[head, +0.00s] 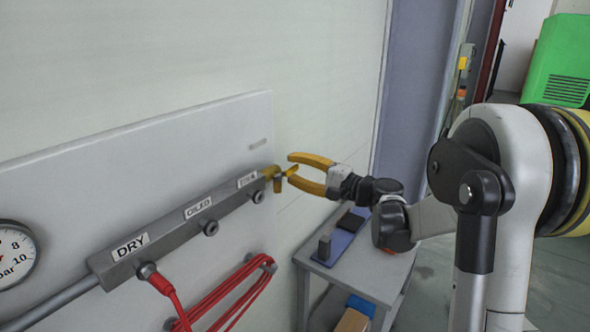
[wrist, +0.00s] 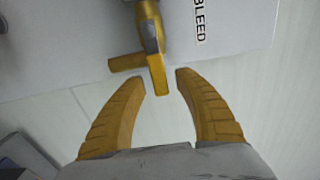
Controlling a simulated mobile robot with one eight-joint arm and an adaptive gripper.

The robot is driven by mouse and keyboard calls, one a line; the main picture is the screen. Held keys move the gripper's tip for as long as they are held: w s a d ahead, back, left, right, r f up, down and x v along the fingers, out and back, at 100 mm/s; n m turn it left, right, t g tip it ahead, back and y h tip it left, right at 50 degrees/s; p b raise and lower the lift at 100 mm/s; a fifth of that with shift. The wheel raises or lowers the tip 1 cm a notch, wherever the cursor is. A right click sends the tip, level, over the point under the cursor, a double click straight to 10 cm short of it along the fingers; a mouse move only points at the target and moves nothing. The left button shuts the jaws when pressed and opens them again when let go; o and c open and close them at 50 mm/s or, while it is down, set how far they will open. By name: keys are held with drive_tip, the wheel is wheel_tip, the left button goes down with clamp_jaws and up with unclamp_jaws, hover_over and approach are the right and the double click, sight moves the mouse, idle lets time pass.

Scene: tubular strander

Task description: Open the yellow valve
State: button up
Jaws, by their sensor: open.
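The yellow valve (head: 277,178) sits at the right end of a grey manifold bar on the wall panel. In the wrist view the yellow valve (wrist: 152,62) shows a lever crossing a grey-and-yellow body, next to a label reading BLEED. My gripper (head: 290,168) has yellow fingers and is open, just right of the valve in the head view. In the wrist view my gripper (wrist: 162,82) has its fingertips just below the valve, with one valve arm's end reaching toward the gap between them. Contact cannot be told.
The manifold bar (head: 180,222) carries labels DRY and OILED, with a red hose (head: 166,287) at the DRY outlet. A gauge (head: 14,252) is at far left. A grey cart (head: 375,279) with dark items stands below my arm. A green machine (head: 560,62) is at upper right.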

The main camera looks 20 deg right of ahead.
drive_tip(key=v, duration=1.2)
